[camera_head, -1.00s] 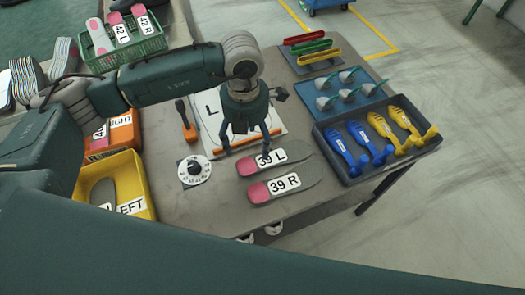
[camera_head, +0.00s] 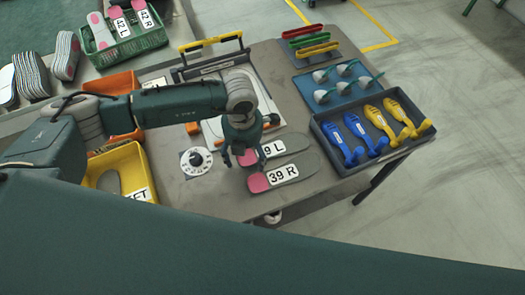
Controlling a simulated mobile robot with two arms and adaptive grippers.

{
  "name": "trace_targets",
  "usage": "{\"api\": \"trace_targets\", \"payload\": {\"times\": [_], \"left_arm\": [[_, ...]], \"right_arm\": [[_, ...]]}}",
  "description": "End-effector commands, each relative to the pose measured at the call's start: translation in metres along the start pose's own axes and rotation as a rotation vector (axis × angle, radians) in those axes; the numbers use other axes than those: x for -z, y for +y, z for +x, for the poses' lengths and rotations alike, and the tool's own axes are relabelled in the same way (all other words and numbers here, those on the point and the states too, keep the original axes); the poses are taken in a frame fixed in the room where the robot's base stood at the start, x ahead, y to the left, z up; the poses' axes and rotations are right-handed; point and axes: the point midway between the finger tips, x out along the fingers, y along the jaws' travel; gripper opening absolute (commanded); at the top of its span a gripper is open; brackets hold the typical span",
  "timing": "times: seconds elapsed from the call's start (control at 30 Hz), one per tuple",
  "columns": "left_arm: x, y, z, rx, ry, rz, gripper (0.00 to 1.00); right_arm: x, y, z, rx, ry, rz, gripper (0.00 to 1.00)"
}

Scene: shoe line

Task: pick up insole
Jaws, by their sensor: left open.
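Two grey insoles with pink heels lie side by side on the table. The insole labelled 39 L (camera_head: 292,145) is the farther one, and its heel end is partly hidden by my left gripper. The insole labelled 39 R (camera_head: 300,169) lies nearer and is in full view. My left gripper (camera_head: 245,163) points down at the heel end of the 39 L insole, with its fingers apart. I cannot tell whether the fingers touch the insole. My right gripper is not in view.
A grey tray (camera_head: 322,138) with blue and yellow shoe-shaped tools stands to the right. A yellow bin (camera_head: 136,160) and an orange bin (camera_head: 112,82) stand left. A round white dial (camera_head: 196,161) lies left of the insoles. A green crate (camera_head: 127,45) is at the back left.

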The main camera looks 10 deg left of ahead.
Motion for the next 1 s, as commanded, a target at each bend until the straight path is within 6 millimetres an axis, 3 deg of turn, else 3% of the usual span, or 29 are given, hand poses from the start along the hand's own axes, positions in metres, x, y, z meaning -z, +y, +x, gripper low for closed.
{"api": "trace_targets", "payload": {"times": [0.03,0.2,0.23,0.73,0.87,1.0], "left_arm": [[0.0,0.0,0.0,0.0,0.0,0.0,0.69],[0.0,0.0,0.0,0.0,0.0,0.0,0.36],[0.0,0.0,0.0,0.0,0.0,0.0,0.33],[-0.001,0.001,-0.007,-0.001,-0.001,-0.001,0.32],[-0.001,0.0,-0.022,0.0,-0.003,0.0,0.32],[-0.002,0.001,-0.051,-0.002,-0.006,0.001,0.32]], "right_arm": [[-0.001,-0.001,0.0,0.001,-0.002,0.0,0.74],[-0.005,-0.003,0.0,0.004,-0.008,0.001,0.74],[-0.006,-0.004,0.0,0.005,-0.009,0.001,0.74],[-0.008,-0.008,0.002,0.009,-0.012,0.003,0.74],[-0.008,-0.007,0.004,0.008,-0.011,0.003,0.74],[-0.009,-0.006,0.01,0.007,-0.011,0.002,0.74]]}}
